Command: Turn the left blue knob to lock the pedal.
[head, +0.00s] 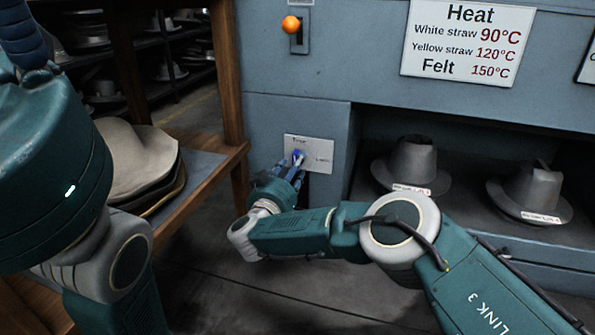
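The blue knob (298,155) sits on a small white label plate (319,152) on the lower front of the grey-blue press. My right gripper (292,169) is at the knob, reaching up to it from below. Its fingers overlap the knob in the picture, so I cannot tell whether they are touching or closed on it. Only this one blue knob shows. My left arm fills the left edge, and its gripper is out of view. No pedal is visible.
An orange-tipped lever (291,25) is above the plate. Grey hat forms (412,165) stand in the open bay to the right. A wooden table (203,180) with stacked felt hats (138,158) stands left of the press. A temperature sign (467,40) hangs above the bay.

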